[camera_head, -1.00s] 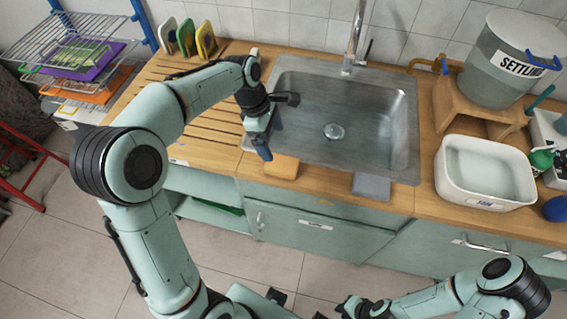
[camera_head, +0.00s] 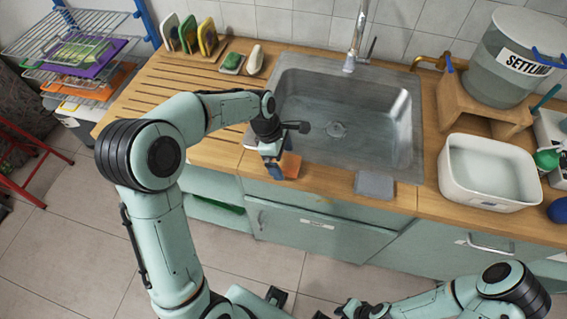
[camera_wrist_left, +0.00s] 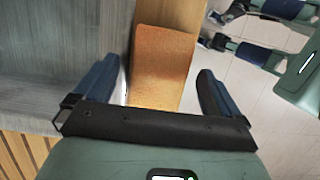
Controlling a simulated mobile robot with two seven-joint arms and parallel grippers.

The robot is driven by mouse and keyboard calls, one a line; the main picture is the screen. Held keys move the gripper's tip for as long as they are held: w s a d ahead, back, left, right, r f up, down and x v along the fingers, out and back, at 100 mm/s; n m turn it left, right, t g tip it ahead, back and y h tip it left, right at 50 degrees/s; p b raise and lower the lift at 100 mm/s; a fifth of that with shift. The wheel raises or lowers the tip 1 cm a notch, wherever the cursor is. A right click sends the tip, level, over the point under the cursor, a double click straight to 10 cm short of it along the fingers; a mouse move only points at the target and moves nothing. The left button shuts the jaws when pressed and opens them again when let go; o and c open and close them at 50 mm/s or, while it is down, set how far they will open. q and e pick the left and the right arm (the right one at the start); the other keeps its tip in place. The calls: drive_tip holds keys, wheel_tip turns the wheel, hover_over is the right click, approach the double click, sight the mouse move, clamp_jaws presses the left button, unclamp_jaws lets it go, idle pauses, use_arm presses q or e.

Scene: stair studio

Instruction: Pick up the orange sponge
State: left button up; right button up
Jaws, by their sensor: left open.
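The orange sponge (camera_head: 291,165) lies on the wooden counter at the front left of the sink, partly hidden by my left gripper in the head view. In the left wrist view the sponge (camera_wrist_left: 162,65) shows as a flat orange block ahead of and between the two fingers. My left gripper (camera_head: 275,168) is open, and its blue fingers (camera_wrist_left: 160,85) stand apart on either side of the sponge's near end. I cannot tell whether they touch it. My right arm shows at the lower right, but its fingers are not clear.
The steel sink (camera_head: 345,120) lies right behind the sponge. A grey cloth or pad (camera_head: 374,185) lies at the sink's front edge. A white tub (camera_head: 488,175) stands to the right. A green sponge (camera_head: 232,63) and a pale item (camera_head: 254,59) lie at the back left.

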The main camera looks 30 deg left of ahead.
use_arm(q)
drive_tip(key=shift+f, duration=0.25)
idle(0.3)
drive_tip(key=c, duration=1.1)
